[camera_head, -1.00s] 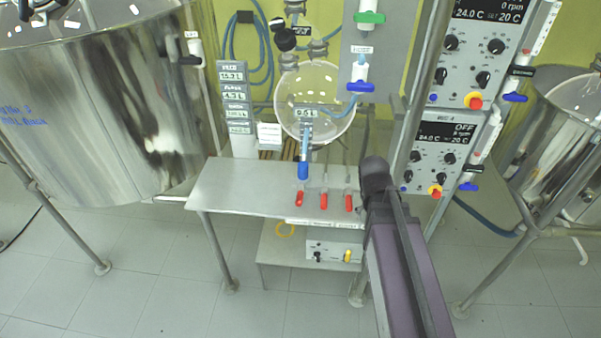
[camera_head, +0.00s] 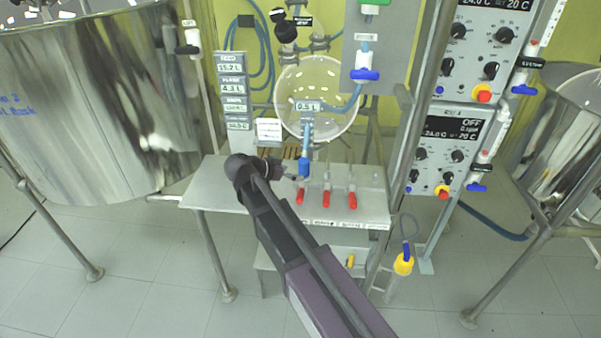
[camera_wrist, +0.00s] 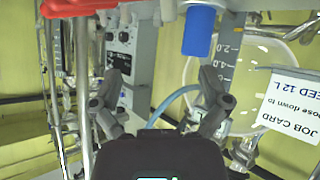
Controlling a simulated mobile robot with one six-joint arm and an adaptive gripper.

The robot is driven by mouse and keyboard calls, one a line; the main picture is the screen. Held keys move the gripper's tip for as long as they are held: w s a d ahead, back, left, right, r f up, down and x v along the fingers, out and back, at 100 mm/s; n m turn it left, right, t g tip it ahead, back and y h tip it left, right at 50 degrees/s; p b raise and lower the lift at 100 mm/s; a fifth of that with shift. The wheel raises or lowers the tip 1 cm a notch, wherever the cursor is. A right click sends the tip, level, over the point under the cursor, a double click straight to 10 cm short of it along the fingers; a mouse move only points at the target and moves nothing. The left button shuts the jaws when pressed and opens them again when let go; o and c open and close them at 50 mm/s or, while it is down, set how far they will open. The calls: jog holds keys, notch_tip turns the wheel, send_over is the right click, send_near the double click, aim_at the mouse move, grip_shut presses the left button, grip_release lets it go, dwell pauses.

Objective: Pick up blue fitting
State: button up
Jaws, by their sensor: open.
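The blue fitting (camera_head: 304,167) is a short blue cylinder hanging upright below a light blue hose, above the red valve handles of the metal bench. It shows large at the top of the wrist view (camera_wrist: 199,30). My gripper (camera_head: 289,173) is just left of the blue fitting in the head view, above the bench. In the wrist view my gripper (camera_wrist: 169,91) has its two dark fingers spread wide, with nothing between them. The blue fitting is beyond the fingers and higher in that picture, apart from them.
Red valve handles (camera_head: 326,198) stand in a row on the bench (camera_head: 215,185), close to the fitting. A round glass vessel (camera_head: 338,90) is behind. A job card (camera_head: 269,130) is at left. Control boxes (camera_head: 445,150) are at right. A steel tank (camera_head: 90,110) fills the left.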

aim_at(304, 163)
jog(key=a+r+m+t, duration=0.1)
jog(key=a+t, duration=0.1)
jog(key=a, duration=0.4)
jog(key=shift+w+a+h+b, duration=0.2)
jog(key=shift+h+b, duration=0.2)
jog(key=b+x, duration=0.3)
jog(key=x, duration=0.4)
jog(key=shift+w+d+f, duration=0.15)
jog(key=shift+w+d, duration=0.05)
jog(key=shift+w+d+f, duration=0.1)
jog(key=shift+w+d, duration=0.25)
jog(key=shift+d, duration=0.1)
jog(key=shift+r+b+x, duration=0.2)
jog(key=shift+b+x, duration=0.7)
jog(key=shift+x, duration=1.65)
